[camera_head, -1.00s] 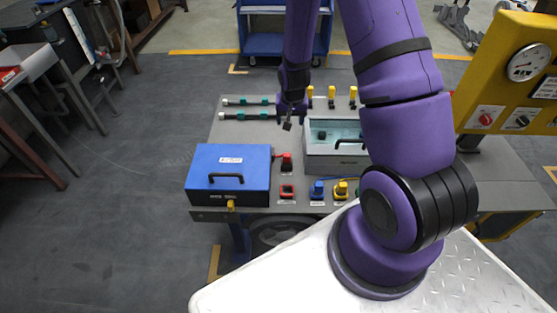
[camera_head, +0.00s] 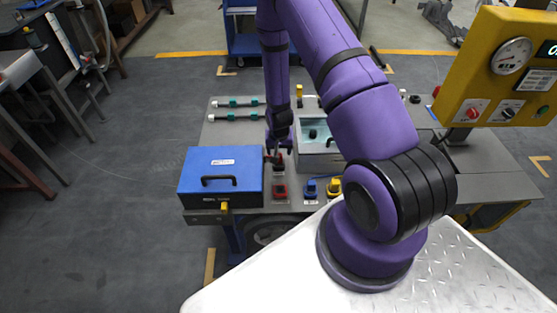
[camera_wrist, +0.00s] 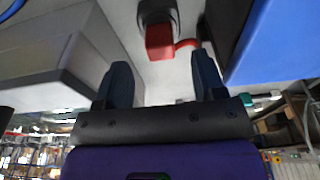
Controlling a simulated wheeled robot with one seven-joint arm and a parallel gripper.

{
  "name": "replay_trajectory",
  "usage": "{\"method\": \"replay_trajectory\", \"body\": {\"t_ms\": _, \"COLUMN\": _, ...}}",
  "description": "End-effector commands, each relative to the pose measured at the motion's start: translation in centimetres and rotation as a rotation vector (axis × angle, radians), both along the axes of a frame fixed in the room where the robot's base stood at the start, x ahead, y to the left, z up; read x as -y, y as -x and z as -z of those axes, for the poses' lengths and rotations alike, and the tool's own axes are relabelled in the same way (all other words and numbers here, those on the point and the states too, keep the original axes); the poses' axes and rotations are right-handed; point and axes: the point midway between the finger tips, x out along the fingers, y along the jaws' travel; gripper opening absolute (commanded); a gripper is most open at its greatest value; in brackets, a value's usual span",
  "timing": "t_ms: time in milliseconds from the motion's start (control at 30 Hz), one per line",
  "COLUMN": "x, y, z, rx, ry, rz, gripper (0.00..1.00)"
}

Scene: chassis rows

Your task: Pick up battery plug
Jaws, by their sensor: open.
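The battery plug (camera_wrist: 160,42) is a red block against a dark housing, with a short red lead running toward the blue battery box. It shows in the wrist view just beyond and between my fingertips. My gripper (camera_wrist: 162,78) is open, with one finger on either side of the plug's line and nothing between the fingers. In the head view my gripper (camera_head: 278,150) is low over the bench, right beside the blue battery box (camera_head: 221,172), and mostly hides the plug. I cannot tell whether the fingers touch it.
A red-framed socket (camera_head: 280,190) sits in front of the plug, with a blue connector (camera_head: 311,188) and a yellow connector (camera_head: 334,187) to its right. A grey clear-topped case (camera_head: 318,160) stands close to the right of my gripper. Cable rods with green fittings (camera_head: 233,103) lie behind.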

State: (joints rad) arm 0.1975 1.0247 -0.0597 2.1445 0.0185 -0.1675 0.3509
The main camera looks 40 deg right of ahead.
Motion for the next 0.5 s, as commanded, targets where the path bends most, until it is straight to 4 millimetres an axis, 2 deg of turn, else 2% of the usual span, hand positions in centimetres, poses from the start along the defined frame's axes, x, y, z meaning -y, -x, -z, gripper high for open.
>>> {"method": "replay_trajectory", "body": {"t_ms": 500, "x": 0.2, "y": -0.5, "z": 5.0, "rx": -0.002, "ry": -0.001, "rz": -0.001, "gripper": 0.64}}
